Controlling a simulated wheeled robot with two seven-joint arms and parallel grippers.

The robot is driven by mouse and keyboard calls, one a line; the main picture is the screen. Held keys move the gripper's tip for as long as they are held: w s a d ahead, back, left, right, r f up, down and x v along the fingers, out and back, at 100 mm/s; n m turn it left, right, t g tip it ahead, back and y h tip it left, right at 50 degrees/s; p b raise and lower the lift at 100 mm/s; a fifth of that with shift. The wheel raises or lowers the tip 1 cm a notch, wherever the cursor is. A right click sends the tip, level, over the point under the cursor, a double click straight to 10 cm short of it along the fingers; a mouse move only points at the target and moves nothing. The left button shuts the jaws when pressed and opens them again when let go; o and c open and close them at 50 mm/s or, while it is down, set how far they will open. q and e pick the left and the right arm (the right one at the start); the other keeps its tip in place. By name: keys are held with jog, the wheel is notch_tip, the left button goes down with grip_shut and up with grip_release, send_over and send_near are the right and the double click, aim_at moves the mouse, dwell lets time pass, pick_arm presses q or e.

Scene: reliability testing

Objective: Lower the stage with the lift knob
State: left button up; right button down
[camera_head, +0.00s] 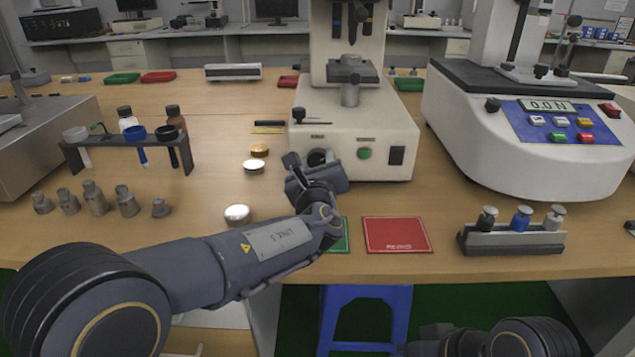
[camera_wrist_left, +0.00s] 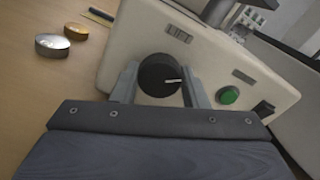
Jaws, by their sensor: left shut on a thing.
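The lift knob (camera_wrist_left: 159,75) is a round black dial with a white pointer mark on the front of the cream machine (camera_head: 352,130). In the left wrist view a "LIFT" label shows just above it. My left gripper (camera_wrist_left: 158,84) has one finger on each side of the knob and is shut on it. In the head view the knob (camera_head: 318,157) is partly hidden by my left gripper (camera_head: 308,170). The stage (camera_head: 350,72) is a small grey platform on a post above the machine's base. My right gripper does not show; part of my right arm is at the bottom edge.
A green button (camera_head: 364,153) and a black switch (camera_head: 396,156) sit right of the knob. Metal discs (camera_head: 237,214) lie to the left. A red mat (camera_head: 397,235) lies in front. A tester with a display (camera_head: 546,106) stands at right, a tube rack (camera_head: 130,150) at left.

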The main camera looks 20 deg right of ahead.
pick_arm(q)
jog(key=n+b, duration=0.3)
jog(key=b, duration=0.1)
jog(key=f+n+b, duration=0.1)
jog(key=n+b, duration=0.2)
jog(key=b, duration=0.1)
jog(key=n+b, duration=0.2)
jog(key=shift+r+n, duration=0.2)
jog(key=shift+n, duration=0.2)
jog(key=shift+r+n+b, duration=0.15)
jog(key=shift+n+b, duration=0.3)
jog(key=shift+n, duration=0.75)
jog(key=o, duration=1)
jog(key=shift+r, duration=0.1)
jog(key=v, duration=0.8)
